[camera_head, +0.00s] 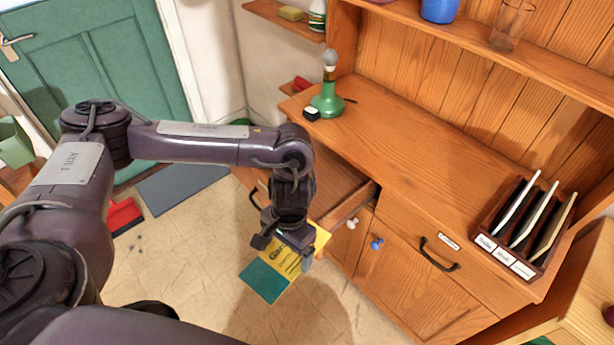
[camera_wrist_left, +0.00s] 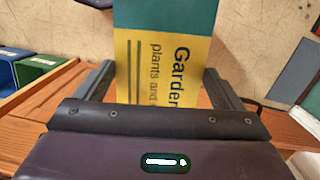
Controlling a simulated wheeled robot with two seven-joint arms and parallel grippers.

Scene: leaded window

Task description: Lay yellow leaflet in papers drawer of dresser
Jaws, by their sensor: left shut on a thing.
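The yellow leaflet (camera_head: 277,267), with a green end and "Garden" printing, is held in my left gripper (camera_head: 285,249). In the left wrist view the leaflet (camera_wrist_left: 155,60) lies between the two fingers (camera_wrist_left: 158,90). In the head view it hangs over the floor beside the dresser (camera_head: 400,140). An open drawer (camera_head: 352,203) sticks out of the dresser's left part, just beyond the gripper; its label is not visible. A closed drawer (camera_head: 415,235) to its right has a black handle and a small label too small to read. My right gripper is not in view.
On the dresser top stand a green lamp-like object (camera_head: 327,100), a small black-and-white item (camera_head: 311,113) and a labelled rack (camera_head: 505,255) with upright papers. Shelves rise behind. A green door (camera_head: 95,80) and grey mat (camera_head: 180,187) are to the left.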

